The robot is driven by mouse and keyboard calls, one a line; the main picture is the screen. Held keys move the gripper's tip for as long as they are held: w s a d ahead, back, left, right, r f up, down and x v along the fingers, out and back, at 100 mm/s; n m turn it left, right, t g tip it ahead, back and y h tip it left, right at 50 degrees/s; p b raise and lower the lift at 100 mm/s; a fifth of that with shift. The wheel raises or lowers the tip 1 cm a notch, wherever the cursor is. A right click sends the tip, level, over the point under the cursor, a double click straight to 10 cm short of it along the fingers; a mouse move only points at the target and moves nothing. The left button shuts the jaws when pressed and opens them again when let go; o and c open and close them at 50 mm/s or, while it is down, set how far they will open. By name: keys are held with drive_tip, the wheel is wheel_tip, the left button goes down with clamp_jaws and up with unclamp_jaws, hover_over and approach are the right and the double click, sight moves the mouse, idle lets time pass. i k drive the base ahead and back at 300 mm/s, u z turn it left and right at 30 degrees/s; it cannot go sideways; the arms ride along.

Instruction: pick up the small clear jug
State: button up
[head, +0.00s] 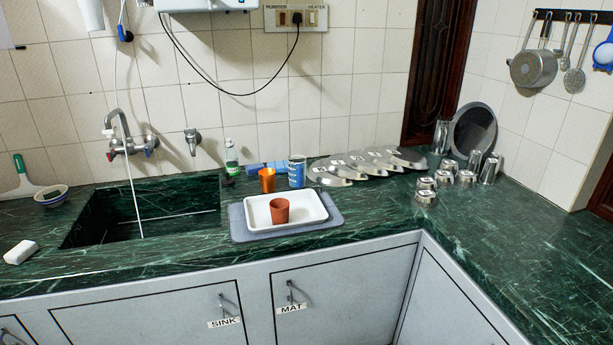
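I cannot make out a thing that is surely a small clear jug. A small clear bottle with a green label (231,158) stands upright at the back wall, right of the sink. A reddish-brown cup (279,211) stands on a white tray (308,223), which lies on a grey-blue mat (240,233). An orange cup (267,180) and a blue and white can (297,172) stand behind the tray. My gripper is not in view.
Metal plates (365,167) lean in a row at the back. Several metal tumblers (489,168) stand in the corner. The right counter (520,250) is clear.

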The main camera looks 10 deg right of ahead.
sight(296, 163)
drive_tip(key=z, duration=0.4)
drive_tip(key=k, duration=1.25)
drive_tip(key=z, duration=0.05)
drive_tip(key=i, duration=1.3)
drive_tip(key=u, duration=0.9)
drive_tip(key=i, duration=0.6)
drive_tip(key=u, duration=0.95)
drive_tip(key=i, duration=0.75)
drive_tip(key=u, duration=0.85)
